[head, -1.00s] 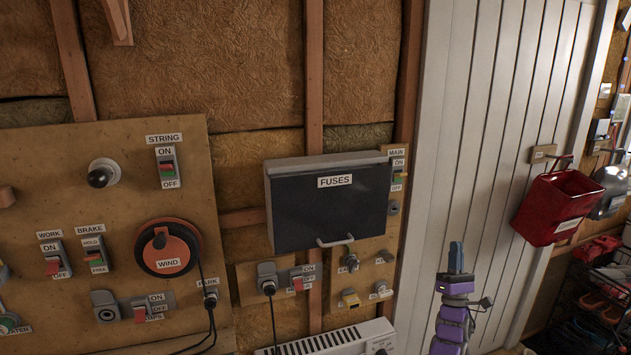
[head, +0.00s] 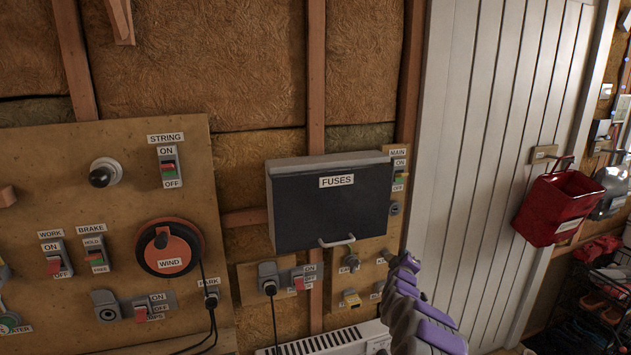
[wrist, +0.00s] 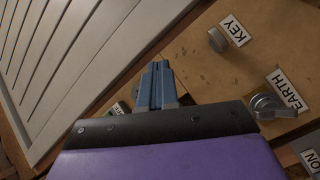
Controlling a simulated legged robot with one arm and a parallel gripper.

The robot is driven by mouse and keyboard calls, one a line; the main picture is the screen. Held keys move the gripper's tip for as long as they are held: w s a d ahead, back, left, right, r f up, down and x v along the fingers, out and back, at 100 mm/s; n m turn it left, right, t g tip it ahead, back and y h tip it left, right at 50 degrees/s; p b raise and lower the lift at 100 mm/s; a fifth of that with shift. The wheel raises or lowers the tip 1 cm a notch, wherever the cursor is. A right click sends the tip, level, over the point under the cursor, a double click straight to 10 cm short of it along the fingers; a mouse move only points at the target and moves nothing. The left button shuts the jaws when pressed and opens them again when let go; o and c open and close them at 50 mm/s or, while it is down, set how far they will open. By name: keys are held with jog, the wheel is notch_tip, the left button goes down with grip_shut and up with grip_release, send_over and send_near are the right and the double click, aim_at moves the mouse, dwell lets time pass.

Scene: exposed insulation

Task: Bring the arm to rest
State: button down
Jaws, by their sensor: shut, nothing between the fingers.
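My gripper (head: 406,263) shows in the head view in front of the lower right of the fuse panel, at the end of my purple and grey arm. In the wrist view its blue fingers (wrist: 156,84) are together with nothing between them. The fingers point toward the edge of a wooden board (wrist: 205,75) and seem apart from it. The arm hides part of the small switches below the fuse box.
A dark fuse box (head: 330,208) with a handle hangs closed on the wall. In the wrist view a KEY knob (wrist: 217,39) and an EARTH switch (wrist: 268,105) sit right of the fingers. A white plank door (head: 480,170) and a red bin (head: 555,210) are to the right.

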jog(key=s+a+r+g+y, duration=0.2)
jog(key=s+a+r+y, duration=0.15)
jog(key=a, duration=0.45)
jog(key=s+a+r+g+y, duration=0.15)
jog(key=s+a+y, duration=0.25)
jog(key=a, duration=0.5)
jog(key=s+a+r+g+y, duration=0.1)
jog(key=s+a+r+g, duration=0.1)
jog(key=s+a, duration=0.35)
jog(key=s+a+r+g+y, duration=0.1)
jog(key=s+a+g+y, duration=0.1)
jog(key=s, duration=0.7)
jog(key=s+d+f+m+g+h, duration=0.1)
jog(key=s+d+m+g, duration=0.1)
jog(key=s, duration=1.4)
jog(key=s+d+f+m+g+h, duration=0.1)
jog(key=s+d+m+g+h, duration=0.1)
jog(key=s, duration=1.4)
jog(key=s+d+f+m+g+h, duration=0.1)
jog(key=s+d+m+g, duration=0.2)
jog(key=s, duration=1.2)
jog(key=d+g, duration=0.2)
jog(key=g, duration=0.1)
jog(key=shift+s+d+f+m+h, duration=0.2)
jog(key=shift+s+f+m+h, duration=0.1)
jog(key=shift+s+f+h, duration=0.1)
jog(key=shift+g, duration=0.25)
